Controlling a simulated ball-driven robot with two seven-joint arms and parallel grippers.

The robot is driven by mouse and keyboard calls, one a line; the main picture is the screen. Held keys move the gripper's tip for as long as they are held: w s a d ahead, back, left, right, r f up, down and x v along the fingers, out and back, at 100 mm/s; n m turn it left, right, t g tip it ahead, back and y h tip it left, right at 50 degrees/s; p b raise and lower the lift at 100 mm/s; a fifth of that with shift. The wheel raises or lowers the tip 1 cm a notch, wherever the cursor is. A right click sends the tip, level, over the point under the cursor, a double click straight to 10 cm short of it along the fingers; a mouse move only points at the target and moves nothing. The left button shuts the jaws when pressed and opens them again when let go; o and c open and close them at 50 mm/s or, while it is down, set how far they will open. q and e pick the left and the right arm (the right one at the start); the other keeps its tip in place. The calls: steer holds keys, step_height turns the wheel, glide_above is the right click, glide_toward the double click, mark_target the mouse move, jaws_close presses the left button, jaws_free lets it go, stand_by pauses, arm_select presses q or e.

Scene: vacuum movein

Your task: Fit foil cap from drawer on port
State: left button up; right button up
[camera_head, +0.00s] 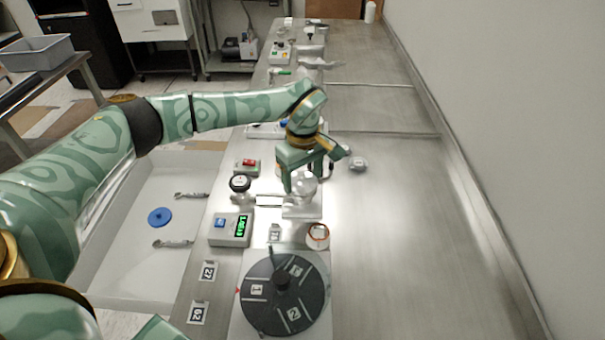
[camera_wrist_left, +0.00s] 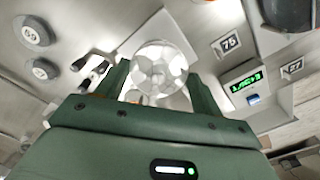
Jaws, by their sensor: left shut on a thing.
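My left gripper (camera_head: 303,180) is over the middle of the steel bench, pointing down. Its two fingers, also seen in the left wrist view (camera_wrist_left: 159,82), are shut on a shiny pale round thing (camera_wrist_left: 158,62), which looks like the foil cap. In the head view the foil cap (camera_head: 304,188) sits just above a small white block fixture (camera_head: 302,210), which may carry the port. The port itself is hidden, and I cannot tell whether the cap touches it. The white drawer (camera_head: 130,235) stands open at left. My right gripper is not in view.
In the drawer lie a blue disc (camera_head: 160,217) and two wrenches (camera_head: 190,195). Close by are a gauge (camera_head: 240,183), a box with a green display (camera_head: 231,230) and a small round cup (camera_head: 317,236). A black numbered turntable (camera_head: 303,312) is in front.

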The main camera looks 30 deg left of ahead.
arm_select(q)
steer(key=shift+f, duration=0.6)
stand_by(0.8)
steer(key=o, duration=1.1)
steer(key=shift+r, duration=0.1)
step_height(320, 180, up, 16)
steer(key=p, duration=0.3)
steer(key=shift+r, duration=0.1)
